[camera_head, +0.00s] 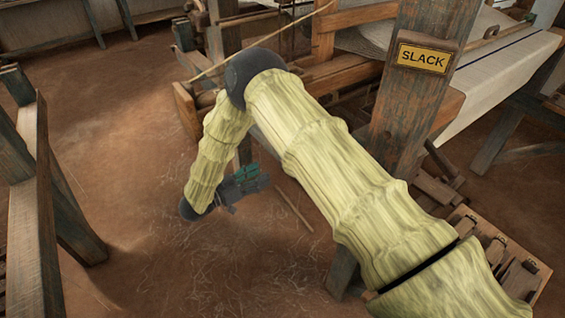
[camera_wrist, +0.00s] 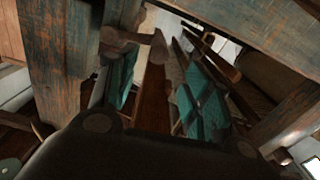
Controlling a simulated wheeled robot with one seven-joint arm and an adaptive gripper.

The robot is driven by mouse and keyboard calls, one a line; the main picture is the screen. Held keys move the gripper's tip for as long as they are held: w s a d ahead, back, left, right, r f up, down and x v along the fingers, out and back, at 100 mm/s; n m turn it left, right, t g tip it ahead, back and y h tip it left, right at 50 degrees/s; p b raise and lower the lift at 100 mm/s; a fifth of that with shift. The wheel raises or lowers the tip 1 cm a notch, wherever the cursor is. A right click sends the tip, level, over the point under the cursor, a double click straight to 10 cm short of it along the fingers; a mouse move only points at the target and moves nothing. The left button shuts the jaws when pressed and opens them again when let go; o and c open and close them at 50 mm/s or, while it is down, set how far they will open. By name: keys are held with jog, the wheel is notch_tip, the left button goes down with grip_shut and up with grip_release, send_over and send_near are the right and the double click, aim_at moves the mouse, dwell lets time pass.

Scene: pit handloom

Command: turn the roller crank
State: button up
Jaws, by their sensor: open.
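In the head view my gripper (camera_head: 256,180) hangs at the end of the sleeved arm, left of the loom post and above the earth floor. In the wrist view its teal-padded fingers (camera_wrist: 162,92) are apart, with nothing held between them. A brown wooden piece with a rounded, downturned end (camera_wrist: 155,44) sticks out beside a weathered post, just beyond the left finger. It may be the roller crank, but I cannot tell for certain. It looks apart from the fingers. In the head view I cannot make out the crank; my arm covers part of the loom.
The weathered post (camera_head: 405,105) bears a yellow SLACK sign (camera_head: 423,59). Pale cloth (camera_head: 505,70) stretches at the upper right. A wooden frame (camera_head: 40,200) stands at the left. A pegged wooden board (camera_head: 500,250) is at lower right. Open floor (camera_head: 130,130) lies left of my arm.

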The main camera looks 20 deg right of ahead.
jog(key=p+x, duration=0.2)
jog(key=x, duration=0.8)
jog(key=shift+d, duration=0.4)
grip_shut()
